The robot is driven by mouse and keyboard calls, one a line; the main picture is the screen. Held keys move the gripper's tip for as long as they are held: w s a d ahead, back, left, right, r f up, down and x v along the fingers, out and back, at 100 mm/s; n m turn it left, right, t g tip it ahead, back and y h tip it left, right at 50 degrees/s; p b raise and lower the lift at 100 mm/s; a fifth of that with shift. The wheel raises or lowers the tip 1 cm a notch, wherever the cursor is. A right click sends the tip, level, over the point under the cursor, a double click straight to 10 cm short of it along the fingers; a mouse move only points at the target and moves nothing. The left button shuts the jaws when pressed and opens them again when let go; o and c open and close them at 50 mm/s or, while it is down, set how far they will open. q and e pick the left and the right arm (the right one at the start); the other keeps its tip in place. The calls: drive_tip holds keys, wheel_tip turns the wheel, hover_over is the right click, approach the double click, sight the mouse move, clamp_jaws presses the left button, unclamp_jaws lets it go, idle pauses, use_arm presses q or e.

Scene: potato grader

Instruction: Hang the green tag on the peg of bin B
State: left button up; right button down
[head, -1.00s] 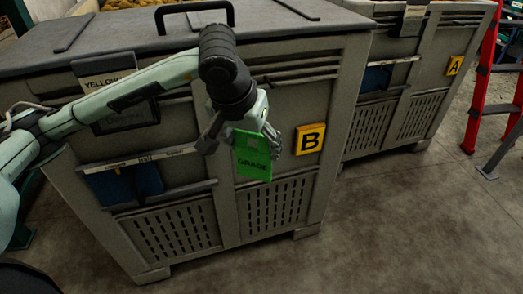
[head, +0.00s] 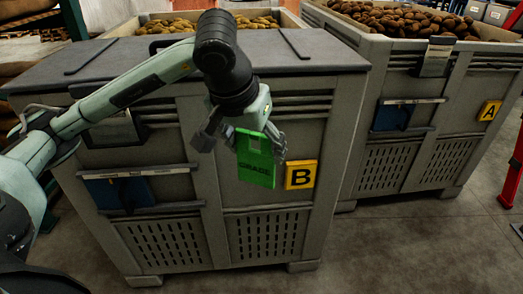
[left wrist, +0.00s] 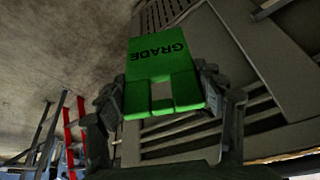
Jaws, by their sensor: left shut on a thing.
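The green tag (head: 256,161), marked GRADE, hangs from my left gripper (head: 243,142), which is shut on it in front of bin B (head: 190,215). The tag also shows in the left wrist view (left wrist: 162,72), between the fingers of the left gripper (left wrist: 168,98). In the head view the tag is just left of the yellow B plate (head: 300,174). I cannot make out the peg of bin B; the gripper and tag may cover it. My right gripper is not in view.
Bin B has a closed grey lid (head: 290,55). Bin A (head: 440,75), full of potatoes, stands to the right with its yellow A plate (head: 489,110). A red ladder (head: 514,170) is at the right edge. Bare floor (head: 400,250) lies in front.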

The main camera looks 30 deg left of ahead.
use_arm(q)
drive_tip(key=shift+r, duration=0.1)
drive_tip(key=w+a, duration=0.1)
drive_tip(key=w, duration=0.1)
drive_tip(key=w+a, duration=0.4)
drive_tip(key=shift+w+a+f, duration=0.25)
drive_tip(key=shift+w+f, duration=0.1)
drive_tip(key=shift+f, duration=0.05)
drive_tip(key=shift+w+a+f+b, duration=0.1)
drive_tip(key=shift+w+f+b, duration=0.1)
drive_tip(key=shift+b, duration=0.15)
drive_tip(key=shift+w+a+f, duration=0.15)
drive_tip(key=shift+a, duration=0.05)
drive_tip(key=shift+w+a+f+b, duration=0.1)
drive_tip(key=shift+b, duration=0.2)
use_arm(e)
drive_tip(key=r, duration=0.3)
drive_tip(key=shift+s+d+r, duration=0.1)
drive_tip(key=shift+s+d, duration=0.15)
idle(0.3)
